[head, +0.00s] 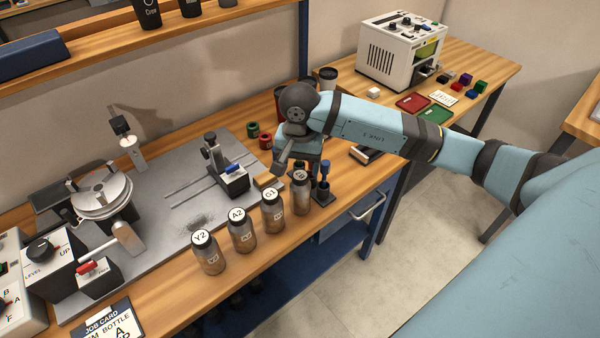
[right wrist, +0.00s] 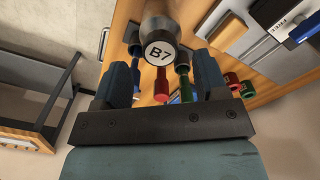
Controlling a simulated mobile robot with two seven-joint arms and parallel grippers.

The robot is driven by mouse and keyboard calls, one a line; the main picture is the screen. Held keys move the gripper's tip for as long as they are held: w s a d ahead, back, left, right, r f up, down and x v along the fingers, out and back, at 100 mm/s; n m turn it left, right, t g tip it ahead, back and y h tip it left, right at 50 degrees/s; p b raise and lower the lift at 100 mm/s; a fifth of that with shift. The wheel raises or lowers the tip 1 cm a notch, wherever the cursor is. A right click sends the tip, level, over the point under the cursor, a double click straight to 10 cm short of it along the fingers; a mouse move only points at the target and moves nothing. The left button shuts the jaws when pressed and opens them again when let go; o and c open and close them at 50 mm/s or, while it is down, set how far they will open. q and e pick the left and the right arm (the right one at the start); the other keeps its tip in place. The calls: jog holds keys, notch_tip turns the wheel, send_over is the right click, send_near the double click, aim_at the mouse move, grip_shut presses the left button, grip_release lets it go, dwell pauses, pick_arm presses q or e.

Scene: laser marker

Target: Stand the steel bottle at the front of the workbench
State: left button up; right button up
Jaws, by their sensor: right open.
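Several steel bottles with white lettered lids stand upright in a row along the front of the workbench: Y2 (head: 209,256), A2 (head: 242,232), G1 (head: 273,212) and a fourth (head: 302,197) at the right end. The fourth lid is hard to read in the head view. In the right wrist view a bottle marked B7 (right wrist: 160,48) shows just ahead of the fingertips, centred between them. My right gripper (head: 299,167) is close behind and above the fourth bottle. In the right wrist view its fingers (right wrist: 162,80) are open with nothing held. My left gripper is out of view.
Dark stands with coloured tops (head: 322,188) are just right of the fourth bottle. A small wooden block (head: 268,181) lies behind the row. The grey machine plate (head: 180,235) fills the bench at left. A job card (head: 113,322) lies at front left.

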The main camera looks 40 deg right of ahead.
notch_tip(320, 180, up, 8)
jog(key=shift+r, duration=0.25)
jog(key=shift+f, duration=0.1)
dwell(0.4)
